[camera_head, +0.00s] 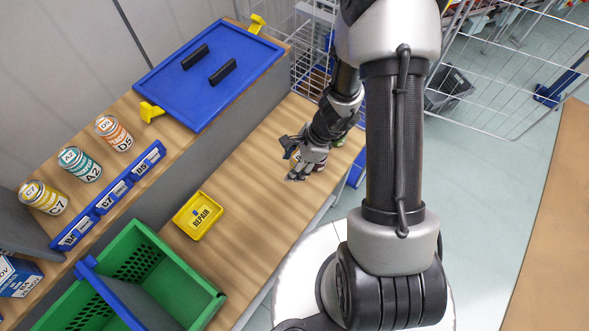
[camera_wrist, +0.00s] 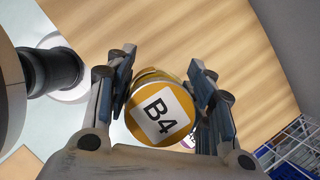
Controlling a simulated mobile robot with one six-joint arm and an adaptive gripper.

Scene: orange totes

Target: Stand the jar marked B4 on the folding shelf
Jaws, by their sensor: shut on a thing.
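The jar marked B4 (camera_wrist: 160,112) has a yellow lid with a white label and shows large between my fingers in the wrist view. My gripper (camera_wrist: 162,70) is shut on it, with a finger on each side. In the head view my gripper (camera_head: 303,160) is over the far part of the lower wooden bench, and the jar is mostly hidden by the fingers. A blue panel (camera_head: 172,97) with two black bars and yellow end clips lies on the upper wooden ledge. I cannot tell for certain that it is the folding shelf.
Jars C7 (camera_head: 43,198), A2 (camera_head: 80,164) and D5 (camera_head: 113,133) stand on the ledge behind a blue label strip (camera_head: 107,200). A yellow REPAIR tray (camera_head: 198,216) and green crate (camera_head: 208,300) are nearer. Wire mesh (camera_head: 500,70) stands at the back. The bench middle is clear.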

